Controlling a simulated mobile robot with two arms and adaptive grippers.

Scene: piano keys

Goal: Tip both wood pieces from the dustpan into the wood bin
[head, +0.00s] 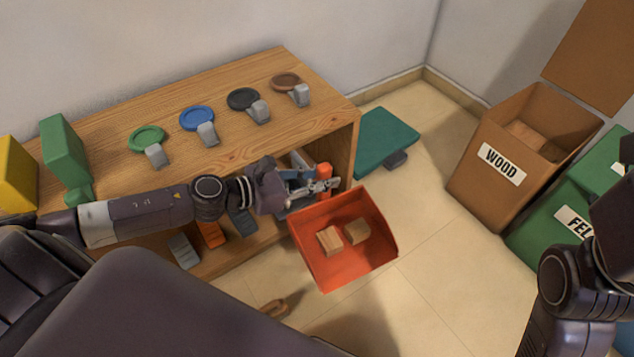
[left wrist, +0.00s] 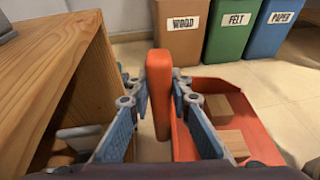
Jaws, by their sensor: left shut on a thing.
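The red dustpan (head: 345,275) is held up in front of the shelf's right end, above the floor. Two wood pieces, one lighter (head: 329,240) and one darker (head: 356,232), lie inside it; both also show in the left wrist view. My left gripper (head: 330,185) is shut on the dustpan's orange-red handle (left wrist: 160,95), which stands upright between the fingers. The brown wood bin (head: 485,190), labelled WOOD, stands to the right, apart from the dustpan, with its top open. My right arm is at the right edge; its gripper is mostly cut off there.
A green felt bin (left wrist: 232,30) and a blue paper bin (left wrist: 267,35) stand beside the wood bin. The wooden shelf (head: 100,130) carries several coloured discs with grey clips. A teal pedal-like panel (head: 385,137) sits behind the dustpan. Clear floor lies between dustpan and wood bin.

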